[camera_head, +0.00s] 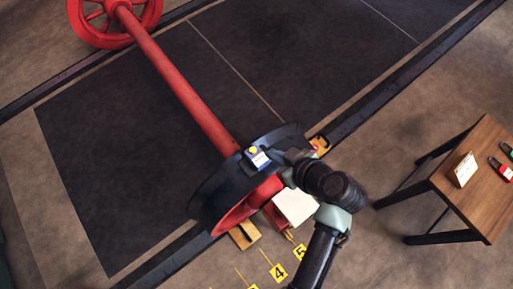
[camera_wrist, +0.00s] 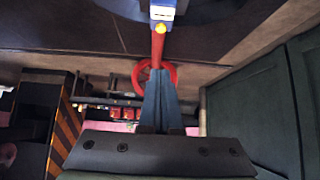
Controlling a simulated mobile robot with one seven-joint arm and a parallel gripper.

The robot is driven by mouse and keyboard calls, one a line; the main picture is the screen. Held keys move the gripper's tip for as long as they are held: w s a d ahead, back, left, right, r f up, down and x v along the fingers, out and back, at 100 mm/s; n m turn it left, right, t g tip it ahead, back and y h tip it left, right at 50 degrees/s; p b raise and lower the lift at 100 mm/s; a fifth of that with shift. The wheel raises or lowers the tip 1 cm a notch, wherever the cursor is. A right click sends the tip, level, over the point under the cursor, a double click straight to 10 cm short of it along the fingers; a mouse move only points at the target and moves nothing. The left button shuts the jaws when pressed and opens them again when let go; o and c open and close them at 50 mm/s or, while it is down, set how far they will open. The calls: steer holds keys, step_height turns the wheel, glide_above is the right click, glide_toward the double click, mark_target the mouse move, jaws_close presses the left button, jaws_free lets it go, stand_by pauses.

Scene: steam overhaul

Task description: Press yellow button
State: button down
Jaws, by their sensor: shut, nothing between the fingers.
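The yellow button (camera_head: 253,150) sits on a small blue and white box (camera_head: 260,162) by the dark wheel at the near end of the red axle. In the wrist view the yellow button (camera_wrist: 160,28) shows at the top middle, below the box's white face (camera_wrist: 162,12). My gripper (camera_wrist: 160,76) is shut and empty, its fingertips below the button in that picture, with a visible gap between them. In the head view my wrist is just right of the box; the fingertips are hard to make out there.
The red axle (camera_head: 180,85) runs to a red spoked wheel (camera_head: 112,15) at the upper left. The dark wheel (camera_head: 212,190) is close to my arm. A wooden table (camera_head: 482,150) with a card and red padlocks stands at right. Yellow numbered markers (camera_head: 278,271) lie on the floor.

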steer(key=b, duration=0.1)
glide_above(257, 155)
step_height(257, 155, down, 7)
steer(key=shift+s+r, duration=0.1)
step_height(257, 155, down, 3)
steer(key=shift+a+r+b, duration=0.1)
steer(key=shift+r+b, duration=0.05)
steer(key=shift+b, duration=0.3)
steer(key=shift+f, duration=0.75)
